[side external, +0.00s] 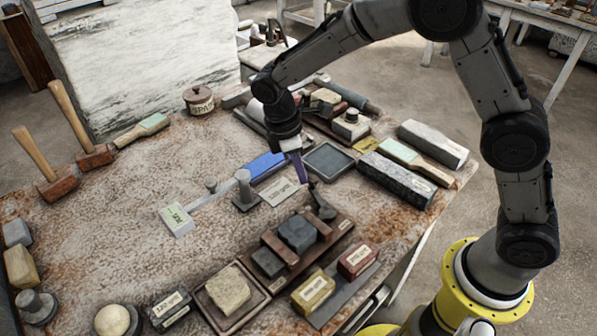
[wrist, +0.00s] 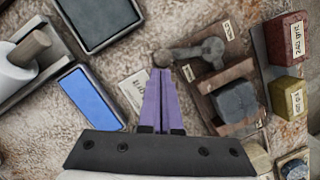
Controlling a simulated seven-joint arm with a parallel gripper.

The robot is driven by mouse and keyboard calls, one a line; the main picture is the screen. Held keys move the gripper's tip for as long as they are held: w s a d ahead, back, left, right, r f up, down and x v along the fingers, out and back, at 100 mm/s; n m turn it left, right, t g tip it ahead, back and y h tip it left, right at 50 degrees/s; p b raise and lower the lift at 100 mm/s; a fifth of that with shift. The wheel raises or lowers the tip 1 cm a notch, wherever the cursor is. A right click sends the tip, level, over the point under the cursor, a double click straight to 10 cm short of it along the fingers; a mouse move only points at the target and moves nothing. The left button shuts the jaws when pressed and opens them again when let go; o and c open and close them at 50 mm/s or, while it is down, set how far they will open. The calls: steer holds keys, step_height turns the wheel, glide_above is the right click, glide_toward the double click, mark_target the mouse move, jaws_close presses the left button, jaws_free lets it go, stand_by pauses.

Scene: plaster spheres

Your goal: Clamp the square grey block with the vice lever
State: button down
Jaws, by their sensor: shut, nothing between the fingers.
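The square grey block (side external: 297,233) sits in the wooden vice (side external: 341,228), between its wooden bars. Whether the bars press on it I cannot tell. In the wrist view the block (wrist: 236,102) lies right of my fingers. The dark grey vice lever (side external: 322,208) is at the far end of the vice, its arm reaching toward my fingertips. My gripper (side external: 303,180) points down with purple fingers shut and empty, beside the lever's end. Contact is unclear. The fingertips also show in the wrist view (wrist: 160,72).
A darker block (side external: 268,262) sits at the vice's near end. A blue block (side external: 262,166), a dark tray (side external: 328,161) and a paper label (side external: 280,191) lie close to my gripper. Labelled grit blocks (side external: 357,261) stand right of the vice. The table's left middle is clear.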

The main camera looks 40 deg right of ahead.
steer(key=shift+d, duration=0.2)
steer(key=shift+s+d+m+g+y, duration=0.15)
steer(key=shift+d+m, duration=0.4)
steer(key=shift+m, duration=0.25)
steer(key=shift+s+d+m+g+y, duration=0.15)
steer(key=shift+d+m, duration=0.35)
steer(key=shift+m, duration=0.3)
steer(key=d+m, duration=0.1)
steer(key=s+d+m, duration=0.1)
steer(key=m, duration=0.1)
steer(key=shift+s+d+y, duration=0.15)
steer(key=shift+d+y, duration=0.05)
steer(key=shift+y, duration=0.1)
steer(key=s+d+m, duration=0.1)
steer(key=m, duration=0.1)
steer(key=s+m, duration=0.1)
steer(key=m, duration=0.1)
steer(key=shift+d+g+y, duration=0.4)
steer(key=shift+s+d+m+y, duration=0.25)
steer(key=shift+s+m, duration=0.3)
steer(key=shift+m, duration=0.3)
steer(key=shift+s+d+m+y, duration=0.15)
steer(key=shift+s+d+m, duration=0.15)
steer(key=shift+s+m, duration=0.4)
steer(key=shift+w, duration=0.15)
steer(key=w, duration=0.4)
steer(key=shift+w+d+r, duration=0.1)
steer(key=shift+d+r, duration=0.2)
steer(key=v, duration=1)
